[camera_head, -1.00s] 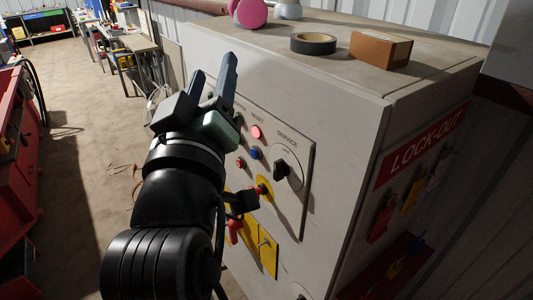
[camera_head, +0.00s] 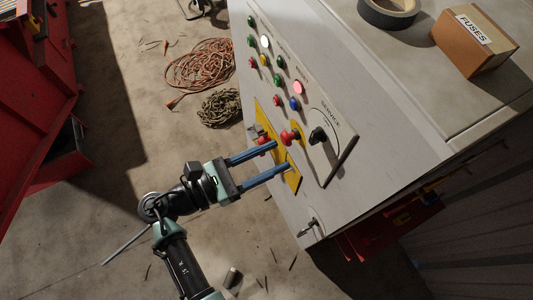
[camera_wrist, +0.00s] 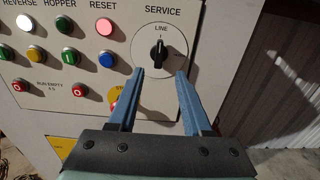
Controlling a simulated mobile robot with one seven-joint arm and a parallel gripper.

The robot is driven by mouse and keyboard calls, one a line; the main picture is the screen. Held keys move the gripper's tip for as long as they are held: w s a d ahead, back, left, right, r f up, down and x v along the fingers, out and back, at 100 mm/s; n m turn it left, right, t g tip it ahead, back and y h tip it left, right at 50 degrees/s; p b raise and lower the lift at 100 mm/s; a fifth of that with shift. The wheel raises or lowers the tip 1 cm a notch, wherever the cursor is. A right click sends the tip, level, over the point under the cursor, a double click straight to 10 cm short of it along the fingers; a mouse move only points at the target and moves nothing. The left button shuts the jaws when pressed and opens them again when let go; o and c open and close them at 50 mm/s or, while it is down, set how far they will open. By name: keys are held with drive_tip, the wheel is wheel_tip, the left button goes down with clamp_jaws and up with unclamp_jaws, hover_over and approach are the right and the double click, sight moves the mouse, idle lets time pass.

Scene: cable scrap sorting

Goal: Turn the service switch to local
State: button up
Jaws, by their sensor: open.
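The service switch (camera_head: 318,135) is a black rotary knob on a round dial at the right end of the control panel. In the wrist view the service switch (camera_wrist: 158,54) stands upright, in line with the LINE mark above it. My gripper (camera_head: 283,155) has two blue fingers, open and empty, in front of the panel. In the wrist view my gripper (camera_wrist: 167,74) has its fingertips below and to either side of the knob, apart from it as far as I can tell. Any local mark on the dial is too small to read.
A red emergency knob (camera_head: 288,137) on yellow is close to the fingers. A fuses box (camera_head: 474,38) and tape roll (camera_head: 389,12) lie on the cabinet top.

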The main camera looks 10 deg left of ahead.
sight(311, 139)
drive_tip(key=b+x, duration=0.1)
drive_tip(key=x, duration=0.3)
drive_tip(key=shift+w+d+f, duration=0.1)
drive_tip(key=shift+w+d, duration=0.05)
drive_tip(key=shift+d, duration=0.05)
drive_tip(key=shift+w+d, duration=0.3)
drive_tip(key=shift+d, duration=0.05)
drive_tip(key=shift+p+x, duration=0.4)
drive_tip(key=shift+x, duration=1.05)
drive_tip(key=shift+a, duration=0.1)
clamp_jaws()
